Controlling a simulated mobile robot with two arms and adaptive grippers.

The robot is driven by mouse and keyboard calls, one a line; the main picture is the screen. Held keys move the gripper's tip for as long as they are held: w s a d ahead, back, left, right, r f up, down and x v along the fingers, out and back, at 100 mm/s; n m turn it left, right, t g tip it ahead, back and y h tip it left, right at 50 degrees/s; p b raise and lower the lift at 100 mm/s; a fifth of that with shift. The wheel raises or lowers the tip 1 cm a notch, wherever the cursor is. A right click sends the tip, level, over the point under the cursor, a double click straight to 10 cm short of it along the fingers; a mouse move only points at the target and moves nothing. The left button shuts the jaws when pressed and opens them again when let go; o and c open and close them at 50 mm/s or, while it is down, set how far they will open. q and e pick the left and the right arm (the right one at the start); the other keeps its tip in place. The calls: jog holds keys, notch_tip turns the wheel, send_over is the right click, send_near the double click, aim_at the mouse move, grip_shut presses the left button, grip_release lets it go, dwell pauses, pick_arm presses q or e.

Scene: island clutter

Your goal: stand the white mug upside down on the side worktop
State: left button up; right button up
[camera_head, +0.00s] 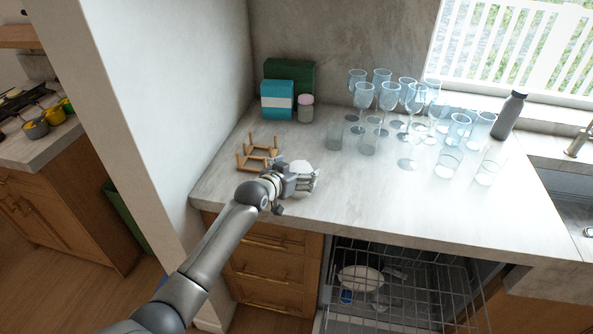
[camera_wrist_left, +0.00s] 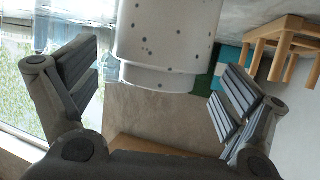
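The white mug (camera_head: 301,166) is partly hidden behind my left gripper (camera_head: 304,183), above the left part of the pale stone worktop (camera_head: 330,205). In the left wrist view the speckled mug (camera_wrist_left: 168,38) is large and upside down, its narrower foot upward in the scene; its rim is out of frame. The fingers of my left gripper (camera_wrist_left: 150,98) are spread wide, one to each side of the mug, with gaps between. I cannot tell whether the mug's rim touches the worktop. My right gripper is not in view.
A wooden peg rack (camera_head: 258,153) stands close left of the gripper. Behind are a blue-white box (camera_head: 277,100), a green box (camera_head: 300,72) and a pink-lidded jar (camera_head: 306,108). Several glasses (camera_head: 388,95) crowd the right. An open dishwasher rack (camera_head: 410,300) is below.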

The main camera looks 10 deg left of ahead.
pick_arm(q)
jog(key=v, duration=1.2)
dwell(0.3)
dwell(0.3)
